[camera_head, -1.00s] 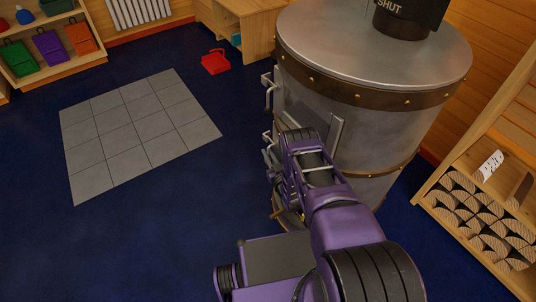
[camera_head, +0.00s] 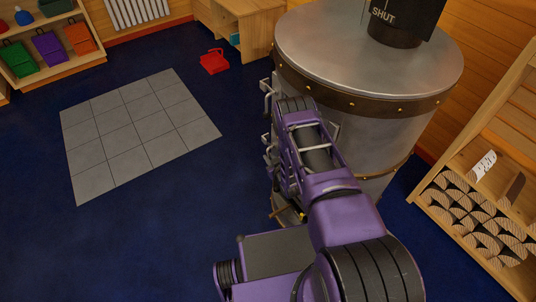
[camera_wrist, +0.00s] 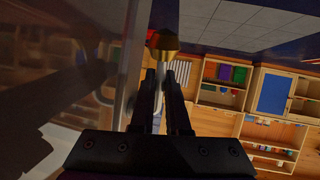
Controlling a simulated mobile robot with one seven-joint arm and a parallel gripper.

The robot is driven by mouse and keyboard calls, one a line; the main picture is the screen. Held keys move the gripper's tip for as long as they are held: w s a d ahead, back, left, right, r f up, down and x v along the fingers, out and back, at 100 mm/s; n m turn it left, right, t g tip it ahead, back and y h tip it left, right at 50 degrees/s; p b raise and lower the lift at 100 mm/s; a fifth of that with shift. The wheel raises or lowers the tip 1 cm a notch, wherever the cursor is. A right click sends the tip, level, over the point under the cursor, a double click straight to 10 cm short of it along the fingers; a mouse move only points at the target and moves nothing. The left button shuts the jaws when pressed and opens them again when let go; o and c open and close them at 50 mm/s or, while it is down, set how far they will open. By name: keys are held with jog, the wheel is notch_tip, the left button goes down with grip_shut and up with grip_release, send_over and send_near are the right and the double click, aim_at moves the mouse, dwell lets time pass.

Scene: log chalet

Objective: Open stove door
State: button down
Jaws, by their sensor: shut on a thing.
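The stove (camera_head: 395,150) is a large grey metal cylinder with a riveted brown band and a dark flue pipe on top. My purple arm covers most of its front. Only a small grey edge of what looks like the stove door (camera_head: 335,130) shows beside the arm. In the wrist view a brass knob (camera_wrist: 163,40) lies just beyond my gripper (camera_wrist: 163,75). The two dark fingers are close together, shut on what looks like the door handle, mostly hidden between them. A grey metal edge (camera_wrist: 131,60) runs close along their left side.
Metal brackets (camera_head: 267,95) stick out from the stove's left side. A shelf of cut logs (camera_head: 475,225) stands at right. A grey tiled patch (camera_head: 140,130) and open blue floor lie left. A red dustpan (camera_head: 214,62) lies near a wooden desk (camera_head: 245,30).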

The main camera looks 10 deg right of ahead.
jog(key=g, duration=0.2)
jog(key=r+g+h, duration=0.1)
jog(key=shift+s+d+n, duration=0.2)
jog(key=shift+s+n, duration=0.1)
jog(key=shift+s, duration=0.05)
jog(key=shift+s+d+r+g+h+b, duration=0.15)
jog(key=shift+s+r+g+h, duration=0.1)
jog(key=shift+g, duration=0.65)
jog(key=shift+s+r+g+h+b, duration=0.15)
jog(key=shift+s+g+h, duration=0.1)
jog(key=shift+g, duration=0.65)
jog(key=shift+s, duration=0.1)
jog(key=s+a+n+y, duration=0.2)
jog(key=s+a+n, duration=0.3)
jog(key=s+a, duration=0.2)
jog(key=shift+s+n+g+b, duration=0.3)
jog(key=shift+g+b, duration=0.1)
jog(key=shift+b, duration=0.05)
jog(key=c, duration=1.2)
grip_release()
